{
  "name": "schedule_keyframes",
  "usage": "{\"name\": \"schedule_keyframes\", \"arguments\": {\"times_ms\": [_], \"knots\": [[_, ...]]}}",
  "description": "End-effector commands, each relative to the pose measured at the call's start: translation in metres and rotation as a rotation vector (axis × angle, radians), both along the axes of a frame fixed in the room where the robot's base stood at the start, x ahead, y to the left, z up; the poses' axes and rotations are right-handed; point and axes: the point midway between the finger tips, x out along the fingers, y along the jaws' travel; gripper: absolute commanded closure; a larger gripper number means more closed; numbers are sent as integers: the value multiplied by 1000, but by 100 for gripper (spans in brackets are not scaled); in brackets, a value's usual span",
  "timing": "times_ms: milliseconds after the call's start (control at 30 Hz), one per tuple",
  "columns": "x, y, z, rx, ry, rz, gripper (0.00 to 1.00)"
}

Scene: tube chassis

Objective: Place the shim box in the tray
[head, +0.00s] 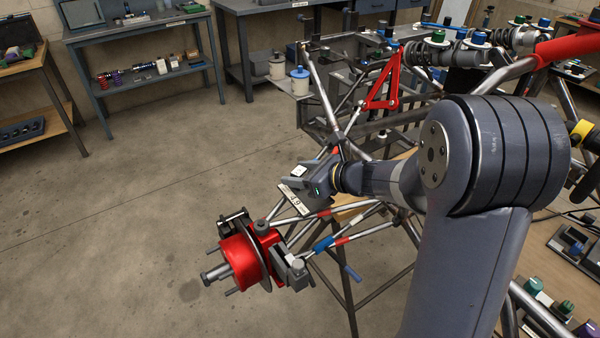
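My gripper (300,180) is at the end of my arm, over the front of the tube chassis, close to a plate marked 49 (295,199). A small white patch shows at the gripper's end; I cannot tell whether it is part of the gripper or a held box. The fingers are too small and foreshortened to show whether they are open or shut. I cannot make out the shim box for certain. I cannot tell which container is the tray of the task; a dark, shallow tray-like holder (22,129) lies on the left bench's lower shelf.
The tube chassis (320,90) fills the centre and right. A red wheel hub (240,262) sticks out at its front corner. A blue-grey bench (140,35) with small parts stands at the back left. A wooden bench lower right (550,262) holds parts. The left floor is clear.

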Motion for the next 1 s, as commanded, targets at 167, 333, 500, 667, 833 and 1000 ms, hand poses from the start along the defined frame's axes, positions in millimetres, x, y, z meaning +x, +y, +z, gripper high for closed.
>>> {"name": "schedule_keyframes", "arguments": {"times_ms": [167, 333, 500, 667, 833, 1000], "knots": [[0, 0, 0, 0, 0, 0, 44], [0, 0, 3, 0, 0, 0, 44], [-9, -16, 12, 1, -2, -4, 44], [-28, -45, 27, 0, -3, -6, 44], [-46, -71, 39, 0, -2, -5, 44], [-56, -87, 47, -1, -1, -3, 44]]}}
